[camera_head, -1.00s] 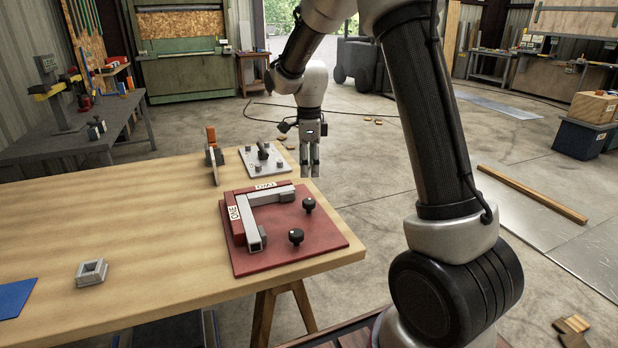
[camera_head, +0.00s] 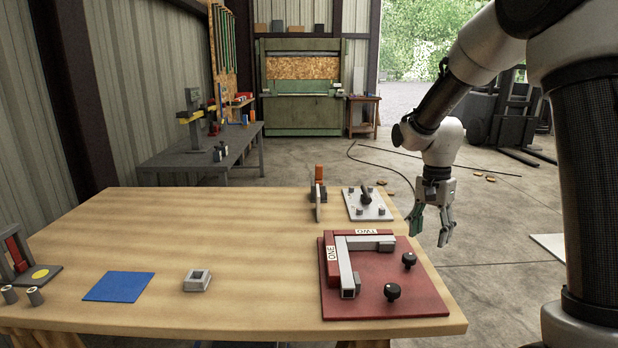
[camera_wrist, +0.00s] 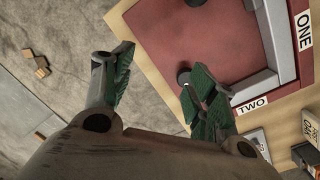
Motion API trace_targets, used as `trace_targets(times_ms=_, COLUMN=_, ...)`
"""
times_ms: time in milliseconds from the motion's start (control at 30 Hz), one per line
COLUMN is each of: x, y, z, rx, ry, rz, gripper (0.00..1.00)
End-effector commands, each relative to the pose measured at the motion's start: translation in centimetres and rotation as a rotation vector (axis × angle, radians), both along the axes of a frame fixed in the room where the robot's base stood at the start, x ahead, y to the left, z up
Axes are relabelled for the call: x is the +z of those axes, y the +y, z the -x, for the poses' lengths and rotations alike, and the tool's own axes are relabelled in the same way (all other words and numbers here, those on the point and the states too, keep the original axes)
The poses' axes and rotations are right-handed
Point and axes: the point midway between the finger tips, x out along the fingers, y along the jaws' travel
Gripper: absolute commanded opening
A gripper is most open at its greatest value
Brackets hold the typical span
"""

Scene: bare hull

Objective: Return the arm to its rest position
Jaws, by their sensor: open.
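My gripper (camera_head: 432,226) is open and empty. In the head view it hangs fingers down just off the right edge of the wooden table (camera_head: 150,220), beside the red fixture board (camera_head: 385,300). In the wrist view my gripper's green-padded fingers (camera_wrist: 155,85) are spread apart, with the red board (camera_wrist: 190,40) beyond them at the upper right. The arm reaches in from the right side of the head view, with its elbow high and its forearm sloping down to the left.
The red board bears grey square tubes labelled ONE and TWO and black knobs. A grey plate (camera_head: 367,205) with a toggle clamp, a small grey block (camera_head: 197,281) and a blue mat (camera_head: 118,286) lie on the table. A forklift (camera_head: 510,115) stands behind.

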Motion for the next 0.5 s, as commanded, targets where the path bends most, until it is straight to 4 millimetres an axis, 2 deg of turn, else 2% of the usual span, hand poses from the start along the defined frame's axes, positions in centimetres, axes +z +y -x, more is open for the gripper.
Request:
trace_targets(times_ms=100, x=3.5, y=-1.2, z=5.3, rx=0.345, ry=-0.025, rz=-0.033, gripper=0.58)
trace_targets(times_ms=300, x=8.1, y=-3.1, z=14.2, rx=0.777, ry=-0.114, rz=-0.041, gripper=0.58)
trace_targets(times_ms=400, x=9.5, y=-3.9, z=18.2, rx=0.892, ry=-0.177, rz=-0.018, gripper=0.58)
trace_targets(times_ms=500, x=10.6, y=-4.4, z=21.3, rx=0.916, ry=-0.247, rz=0.016, gripper=0.58)
